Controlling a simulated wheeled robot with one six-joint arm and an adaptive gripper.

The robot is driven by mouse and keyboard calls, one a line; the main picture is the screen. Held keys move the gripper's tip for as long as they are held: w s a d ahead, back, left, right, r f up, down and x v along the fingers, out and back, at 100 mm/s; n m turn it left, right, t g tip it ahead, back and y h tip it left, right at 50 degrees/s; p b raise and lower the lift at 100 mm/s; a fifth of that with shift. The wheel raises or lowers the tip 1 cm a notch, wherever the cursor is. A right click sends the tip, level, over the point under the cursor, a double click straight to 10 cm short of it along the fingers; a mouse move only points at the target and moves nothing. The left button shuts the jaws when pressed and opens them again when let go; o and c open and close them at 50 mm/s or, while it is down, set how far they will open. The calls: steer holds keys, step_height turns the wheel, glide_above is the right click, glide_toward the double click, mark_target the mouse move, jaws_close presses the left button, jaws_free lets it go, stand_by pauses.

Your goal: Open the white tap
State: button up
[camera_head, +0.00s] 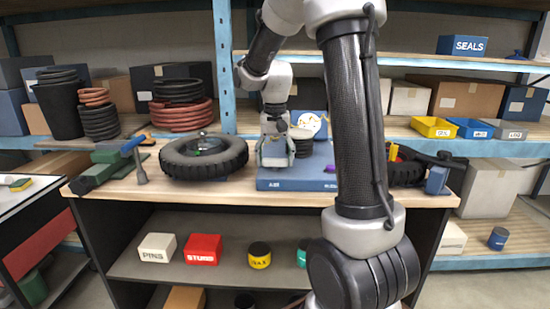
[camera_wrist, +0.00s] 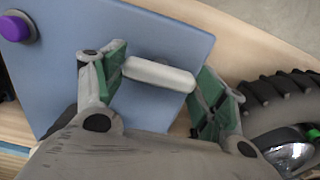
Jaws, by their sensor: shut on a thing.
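The white tap handle (camera_wrist: 158,74) is a short rounded bar over the blue board (camera_wrist: 150,32), in the wrist view. My gripper (camera_wrist: 160,80) has its two green-padded fingers at the two ends of the bar and is shut on it. In the head view my gripper (camera_head: 275,157) points down over the blue board (camera_head: 290,184) on the workbench. There the tap is hidden behind the gripper. The tap's body below the handle cannot be made out.
A purple knob (camera_wrist: 15,27) sits on the board, apart from my gripper. A black tyre (camera_head: 205,157) lies left of the board on the workbench (camera_head: 150,178). Shelves with bins are behind.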

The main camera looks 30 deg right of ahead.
mark_target(275, 159)
steer(key=o, duration=1)
step_height(275, 159, up, 12)
stand_by(0.6)
